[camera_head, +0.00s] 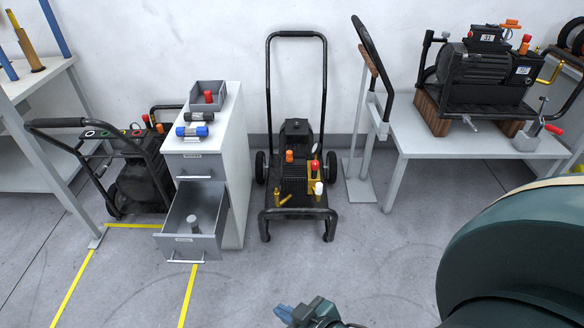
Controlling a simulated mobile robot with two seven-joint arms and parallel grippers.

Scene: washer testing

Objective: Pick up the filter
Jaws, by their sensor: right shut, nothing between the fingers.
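I cannot tell for sure which object is the filter. A grey cylindrical piece (194,223) stands in the open drawer (187,245) of the white cabinet. Two short cylinders, one blue-ended (192,132) and one dark with grey (199,117), lie on the cabinet top. My right gripper (284,313) shows at the bottom edge, partly cut off. It is shut and empty, in front of the cabinet and apart from all these pieces. My left gripper is not in view.
A grey bin (209,92) with a red-topped item stands on the cabinet. A pressure washer (297,175) stands right of the cabinet, another (140,170) left of it. A table (415,135) at right carries a motor unit (478,65). The floor in front is clear, with yellow lines.

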